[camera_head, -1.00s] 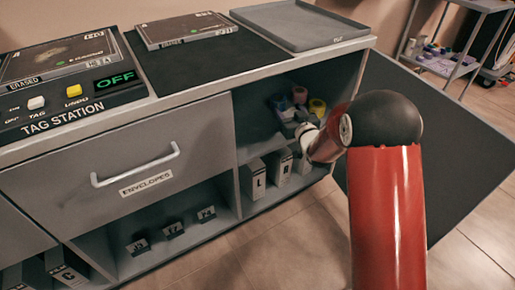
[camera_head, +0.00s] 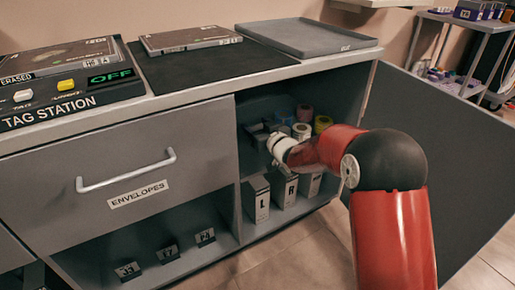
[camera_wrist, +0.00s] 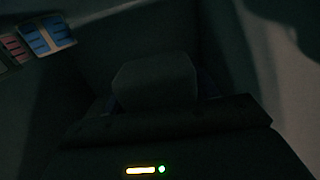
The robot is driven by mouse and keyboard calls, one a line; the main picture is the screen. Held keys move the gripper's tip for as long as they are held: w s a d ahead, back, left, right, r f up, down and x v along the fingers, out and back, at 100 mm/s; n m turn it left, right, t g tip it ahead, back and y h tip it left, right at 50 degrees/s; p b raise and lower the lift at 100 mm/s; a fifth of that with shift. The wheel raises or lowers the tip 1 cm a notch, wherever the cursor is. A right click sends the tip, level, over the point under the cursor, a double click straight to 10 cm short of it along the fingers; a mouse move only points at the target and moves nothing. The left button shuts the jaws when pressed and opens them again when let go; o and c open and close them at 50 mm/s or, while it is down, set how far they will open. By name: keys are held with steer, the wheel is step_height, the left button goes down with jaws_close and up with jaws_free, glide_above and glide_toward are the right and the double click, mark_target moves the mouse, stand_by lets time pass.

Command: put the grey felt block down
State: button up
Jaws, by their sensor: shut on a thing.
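My gripper (camera_head: 262,133) is inside the open upper compartment (camera_head: 345,82) of the grey cabinet, near its left wall. In the wrist view a dark grey block (camera_wrist: 155,80), apparently the felt block, sits between the fingers, and my gripper is shut on it. The picture there is very dark, so I cannot tell whether the block touches the shelf. In the head view the block cannot be told apart from the dark gripper.
Several coloured tape rolls (camera_head: 304,114) stand just right of my gripper. Boxes marked L (camera_head: 261,204) and R (camera_head: 287,190) stand below. The open door (camera_head: 455,150) is at the right. A grey tray (camera_head: 306,37) lies on top.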

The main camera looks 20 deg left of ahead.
step_height(320, 180, down, 7)
steer(key=shift+b, duration=0.55)
steer(key=o, duration=1)
steer(key=shift+o, duration=0.2)
steer(key=v, duration=1.2)
steer(key=shift+p, duration=0.4)
